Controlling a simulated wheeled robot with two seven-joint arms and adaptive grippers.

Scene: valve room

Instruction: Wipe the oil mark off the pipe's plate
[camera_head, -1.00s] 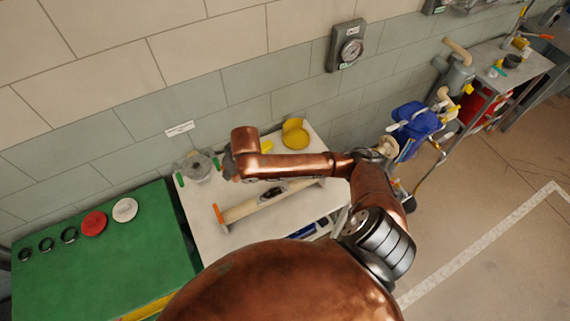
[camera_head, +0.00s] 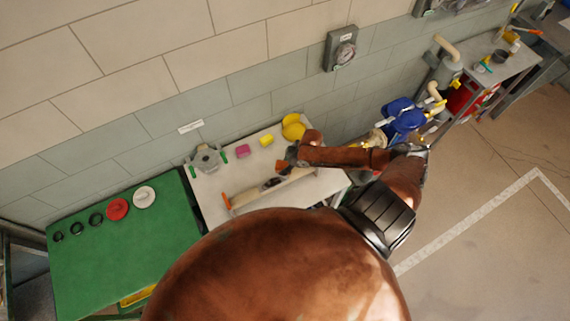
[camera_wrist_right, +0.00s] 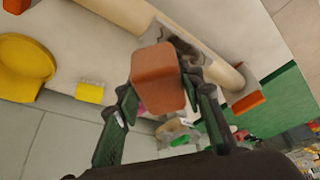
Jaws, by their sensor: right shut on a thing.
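My right gripper (camera_head: 291,156) is shut on an orange-brown block (camera_head: 281,166), a sponge by its look, above the pale table. In the right wrist view the block (camera_wrist_right: 158,78) sits between the dark fingers of the gripper (camera_wrist_right: 165,92). The beige pipe (camera_head: 240,199) lies along the table's front, with an orange end at the left. A grey plate with a dark patch (camera_head: 271,183) shows on the pipe, close to the block. In the wrist view the pipe (camera_wrist_right: 205,42) runs behind the block, which partly hides the plate. I cannot tell whether they touch. My left gripper is not in view.
Behind the pipe are a pink block (camera_head: 242,151), a yellow block (camera_head: 266,141) and a yellow round holder (camera_head: 293,130). A grey flanged fitting (camera_head: 206,160) stands at the table's left. A green table (camera_head: 160,235) with several rings adjoins. The wall is close behind.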

